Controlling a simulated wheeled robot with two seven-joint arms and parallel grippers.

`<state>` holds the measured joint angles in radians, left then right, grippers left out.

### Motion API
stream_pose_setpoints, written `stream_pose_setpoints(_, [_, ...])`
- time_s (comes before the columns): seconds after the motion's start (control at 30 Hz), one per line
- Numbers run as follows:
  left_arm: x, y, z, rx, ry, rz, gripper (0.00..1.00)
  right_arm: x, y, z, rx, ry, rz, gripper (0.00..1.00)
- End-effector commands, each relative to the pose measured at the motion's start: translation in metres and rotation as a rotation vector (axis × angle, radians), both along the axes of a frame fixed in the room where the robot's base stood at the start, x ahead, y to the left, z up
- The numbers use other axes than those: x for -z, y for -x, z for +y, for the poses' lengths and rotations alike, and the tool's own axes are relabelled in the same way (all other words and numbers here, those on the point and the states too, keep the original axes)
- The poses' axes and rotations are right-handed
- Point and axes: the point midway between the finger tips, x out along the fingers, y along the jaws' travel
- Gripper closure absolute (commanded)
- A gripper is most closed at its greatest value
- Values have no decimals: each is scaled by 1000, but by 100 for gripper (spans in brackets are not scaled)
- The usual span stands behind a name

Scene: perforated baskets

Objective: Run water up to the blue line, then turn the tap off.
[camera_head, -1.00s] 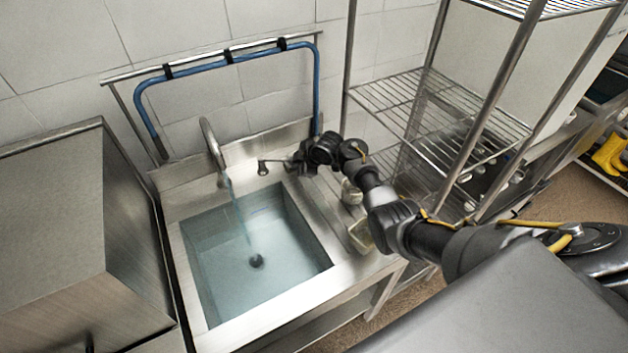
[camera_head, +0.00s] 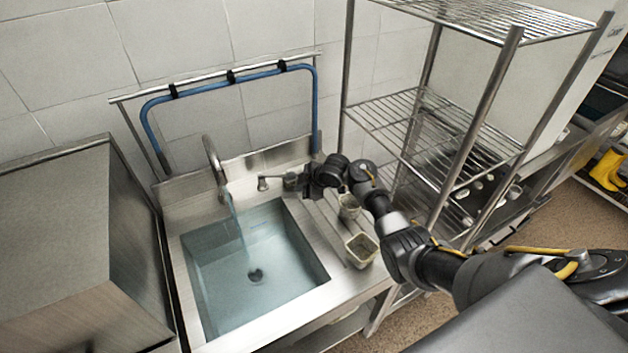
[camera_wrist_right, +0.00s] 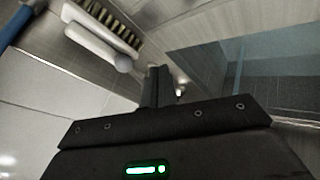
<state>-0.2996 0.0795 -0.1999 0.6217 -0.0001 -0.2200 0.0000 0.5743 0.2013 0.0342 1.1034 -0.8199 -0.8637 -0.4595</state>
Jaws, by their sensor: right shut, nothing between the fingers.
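The steel sink basin (camera_head: 305,308) holds clear bluish water. The tap spout (camera_head: 212,158) stands at the back of the sink, and a stream of water (camera_head: 236,218) runs from it into the basin. The tap lever (camera_head: 264,183) sits right of the spout on the back ledge. My right gripper (camera_head: 288,181) is shut and empty, just right of the lever; whether it touches the lever is unclear. Its shut fingers also show in the right wrist view (camera_wrist_right: 159,86). I cannot make out the blue line clearly. My left gripper is out of view.
Two small containers (camera_head: 361,249) (camera_head: 349,207) stand on the drainboard under my right arm. A wire shelf rack (camera_head: 420,125) stands to the right. A blue hose (camera_head: 230,84) hangs on the back rail. A brush (camera_wrist_right: 100,38) shows in the right wrist view.

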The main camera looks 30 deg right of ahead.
Motion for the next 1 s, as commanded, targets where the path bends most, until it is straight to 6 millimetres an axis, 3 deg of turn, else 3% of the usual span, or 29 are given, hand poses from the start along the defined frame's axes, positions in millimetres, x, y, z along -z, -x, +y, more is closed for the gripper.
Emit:
stream_pose_setpoints(0.2, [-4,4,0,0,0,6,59,-33,28,-16,3,1,1,100])
stream_pose_setpoints(0.4, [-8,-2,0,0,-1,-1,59,-50,42,-22,4,1,3,100])
stream_pose_setpoints(1.0, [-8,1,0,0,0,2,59,-53,45,-22,2,0,5,100])
